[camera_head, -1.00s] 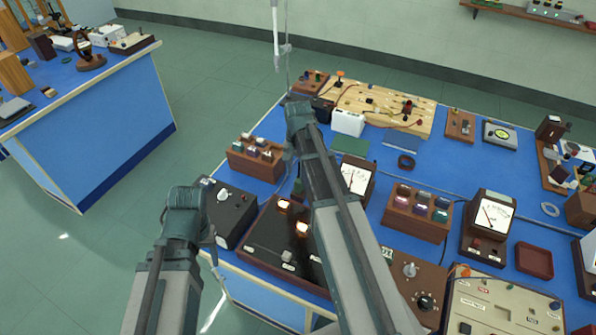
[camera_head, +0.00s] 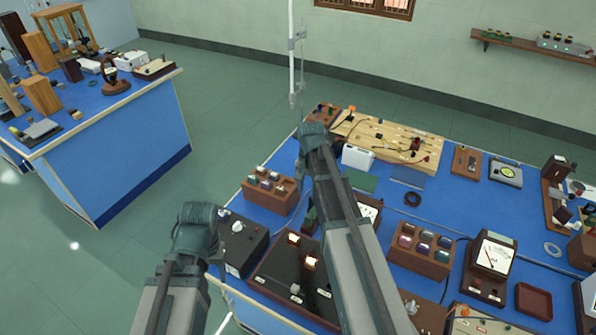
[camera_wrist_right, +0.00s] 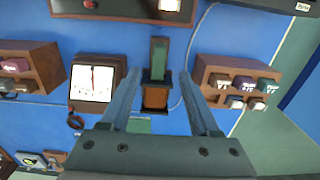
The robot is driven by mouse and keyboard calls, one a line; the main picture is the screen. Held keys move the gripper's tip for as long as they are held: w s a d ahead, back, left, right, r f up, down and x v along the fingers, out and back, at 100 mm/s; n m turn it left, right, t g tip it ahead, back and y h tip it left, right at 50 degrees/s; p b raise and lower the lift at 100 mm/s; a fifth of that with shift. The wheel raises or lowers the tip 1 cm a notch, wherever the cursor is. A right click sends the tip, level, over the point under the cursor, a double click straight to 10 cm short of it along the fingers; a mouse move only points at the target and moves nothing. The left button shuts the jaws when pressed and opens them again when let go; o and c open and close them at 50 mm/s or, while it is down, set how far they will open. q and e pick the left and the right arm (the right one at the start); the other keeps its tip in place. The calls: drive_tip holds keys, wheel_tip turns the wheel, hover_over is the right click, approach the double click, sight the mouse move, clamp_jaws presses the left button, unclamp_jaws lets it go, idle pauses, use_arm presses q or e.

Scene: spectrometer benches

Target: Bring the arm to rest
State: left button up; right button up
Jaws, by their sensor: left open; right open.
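My right arm reaches over the blue bench (camera_head: 450,195) in the head view, its gripper (camera_head: 301,172) pointing down at the far end of the arm. In the right wrist view the right gripper (camera_wrist_right: 158,75) has its two fingers spread, with nothing held between them. A small dark stand with a green upright part (camera_wrist_right: 160,58) shows between and below the fingers; whether they touch it I cannot tell. My left gripper (camera_head: 222,262) hangs below its wrist by the bench's left edge, mostly hidden by the arm, near a black box with knobs (camera_head: 241,245).
A brown rack (camera_head: 268,193), a meter (camera_head: 492,255) and a dark panel with lit lamps (camera_head: 290,270) crowd the bench. A thin white pole (camera_head: 292,60) rises behind the right gripper. Green floor (camera_head: 240,120) lies open between this bench and the left one (camera_head: 130,165).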

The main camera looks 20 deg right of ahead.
drive_tip(key=s+a+f+n+h+b, duration=0.1)
drive_tip(key=s+a+f+n+b, duration=0.2)
drive_tip(key=s+a+n, duration=1)
drive_tip(key=s+a, duration=0.5)
drive_tip(key=a, duration=0.3)
drive_tip(key=shift+s+a+f, duration=0.15)
drive_tip(key=shift+s+a, duration=0.1)
drive_tip(key=shift+a, duration=0.05)
